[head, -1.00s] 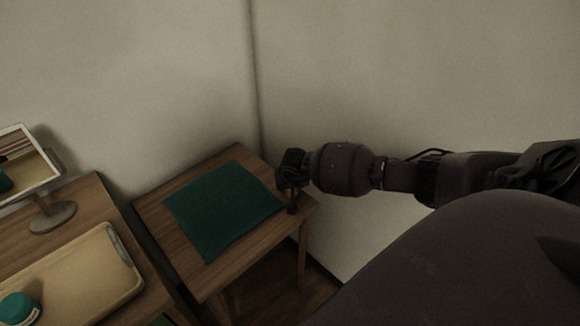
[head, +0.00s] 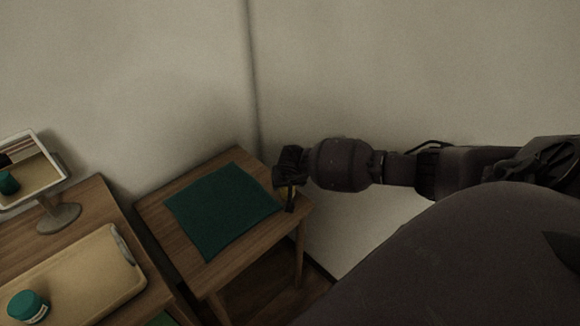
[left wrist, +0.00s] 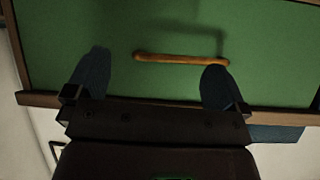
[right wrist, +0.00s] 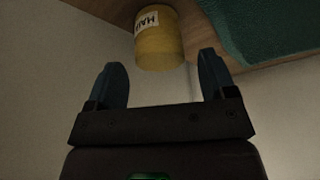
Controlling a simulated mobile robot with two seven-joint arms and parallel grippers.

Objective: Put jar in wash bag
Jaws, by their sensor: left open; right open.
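A white jar with a teal lid (head: 28,306) stands on the tan tray at the lower left of the head view. A yellow container (right wrist: 160,40) with a partly readable white label is at the wooden table's edge in the right wrist view. My open right gripper (right wrist: 162,72) faces it, with the container just beyond the fingertips and nothing gripped. In the head view, this gripper is at the small table's right corner. My left gripper (left wrist: 155,68) is open and empty, facing a green surface with an orange-brown rod (left wrist: 180,59). I cannot identify a wash bag.
A dark green cloth (head: 222,210) lies flat on the small wooden table (head: 220,283). The tan tray (head: 85,275) and a tilted mirror on a stand (head: 60,217) are on the left table. Walls close in behind the small table.

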